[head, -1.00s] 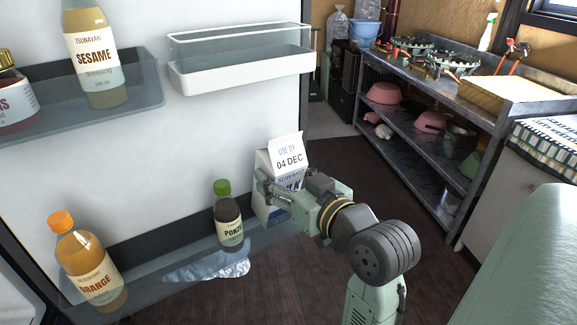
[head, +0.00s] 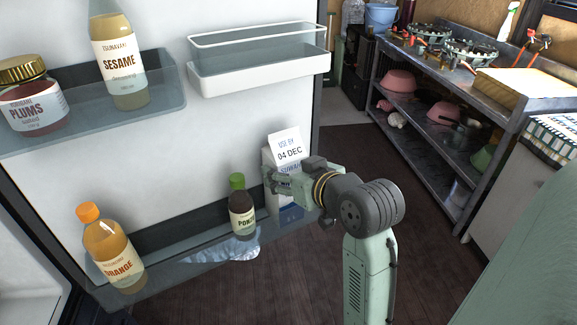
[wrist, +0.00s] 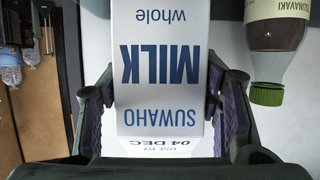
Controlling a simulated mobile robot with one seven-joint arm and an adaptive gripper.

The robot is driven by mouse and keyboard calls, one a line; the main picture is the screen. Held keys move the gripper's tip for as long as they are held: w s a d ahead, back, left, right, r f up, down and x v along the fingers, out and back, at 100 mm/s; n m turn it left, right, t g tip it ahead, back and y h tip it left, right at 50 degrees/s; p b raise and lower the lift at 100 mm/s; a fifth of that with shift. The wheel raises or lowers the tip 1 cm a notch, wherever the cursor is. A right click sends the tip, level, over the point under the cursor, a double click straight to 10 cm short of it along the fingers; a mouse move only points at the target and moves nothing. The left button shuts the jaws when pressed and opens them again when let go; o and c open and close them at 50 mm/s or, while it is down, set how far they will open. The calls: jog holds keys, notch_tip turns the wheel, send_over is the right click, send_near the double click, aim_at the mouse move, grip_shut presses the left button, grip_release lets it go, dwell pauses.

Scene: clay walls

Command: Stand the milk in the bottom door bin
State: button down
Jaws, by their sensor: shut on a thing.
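The milk (head: 287,152) is a white carton with blue print and a slanted top reading "04 DEC". In the head view it is upright at the right end of the bottom door bin (head: 185,268), to the right of the ponzu bottle. My gripper (head: 277,184) is shut on the carton from the front right. In the wrist view the milk (wrist: 160,70) fills the middle, with a finger of my gripper (wrist: 160,112) against each side. The carton's lower part is partly hidden, so I cannot tell whether its base touches the bin floor.
The ponzu bottle (head: 242,212) stands close left of the carton, green-capped. An orange bottle (head: 112,252) stands at the bin's left. Above are a shelf with plums (head: 35,105) and sesame dressing (head: 120,65), and an empty white-rimmed bin (head: 260,80). A metal rack (head: 450,145) stands right.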

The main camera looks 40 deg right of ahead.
jog(key=c, duration=0.5)
grip_release()
jog(key=shift+f, duration=0.15)
jog(key=shift+s+r, duration=0.1)
jog(key=shift+r, duration=0.15)
jog(key=b+v, duration=0.2)
jog(key=v, duration=1)
jog(key=shift+f, duration=0.1)
